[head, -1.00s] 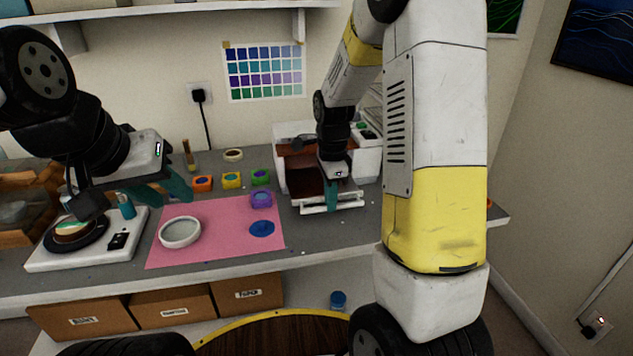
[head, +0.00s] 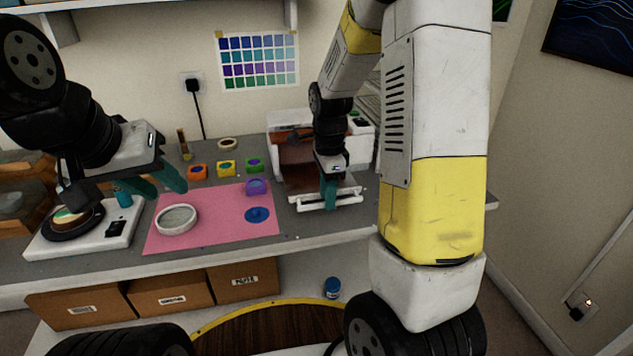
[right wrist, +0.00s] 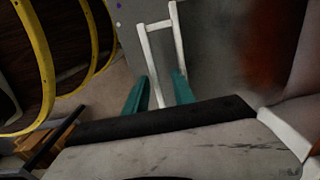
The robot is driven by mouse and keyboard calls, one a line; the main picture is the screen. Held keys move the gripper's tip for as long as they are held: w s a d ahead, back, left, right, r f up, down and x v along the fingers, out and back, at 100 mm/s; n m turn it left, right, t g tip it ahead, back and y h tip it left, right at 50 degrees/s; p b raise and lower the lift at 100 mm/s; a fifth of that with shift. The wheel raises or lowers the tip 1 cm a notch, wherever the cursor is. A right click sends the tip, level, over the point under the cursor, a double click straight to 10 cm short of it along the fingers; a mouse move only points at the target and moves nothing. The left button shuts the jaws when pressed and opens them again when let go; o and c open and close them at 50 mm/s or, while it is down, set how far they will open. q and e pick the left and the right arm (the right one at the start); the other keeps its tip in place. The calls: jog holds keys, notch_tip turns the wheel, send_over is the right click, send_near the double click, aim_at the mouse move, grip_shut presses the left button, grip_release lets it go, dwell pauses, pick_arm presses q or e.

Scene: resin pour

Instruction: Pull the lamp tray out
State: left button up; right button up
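The lamp (head: 364,135) is a white box with a brown tinted front, standing at the back right of the bench. A white bar handle (head: 308,207) runs along the front of its low tray; the frame also shows in the right wrist view (right wrist: 143,42). My right gripper (head: 328,192) is down at the handle. In the right wrist view its teal fingers (right wrist: 162,80) stand either side of the bar, with a gap beside it, so it looks open. My arm hides part of the lamp and tray. My left gripper (head: 160,183) is open and empty above the bench's left side.
A pink mat (head: 205,230) holds a round white-rimmed dish (head: 177,219), a blue disc (head: 257,214) and a purple mould (head: 257,187). Small coloured pots stand behind it. A white scale (head: 45,243) is at the left. The bench's front edge is close before the handle.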

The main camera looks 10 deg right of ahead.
notch_tip(320, 180, up, 8)
dwell(0.4)
jog(key=s+a+r+n+t+y, duration=0.1)
jog(key=s+r+n+t, duration=0.2)
jog(key=s+r+n, duration=0.2)
jog(key=s+a+r+n+t+y, duration=0.1)
jog(key=s+r+n+t, duration=0.2)
jog(key=s+n, duration=0.9)
notch_tip(320, 180, up, 3)
jog(key=shift+r+n, duration=0.2)
jog(key=shift+n, duration=0.4)
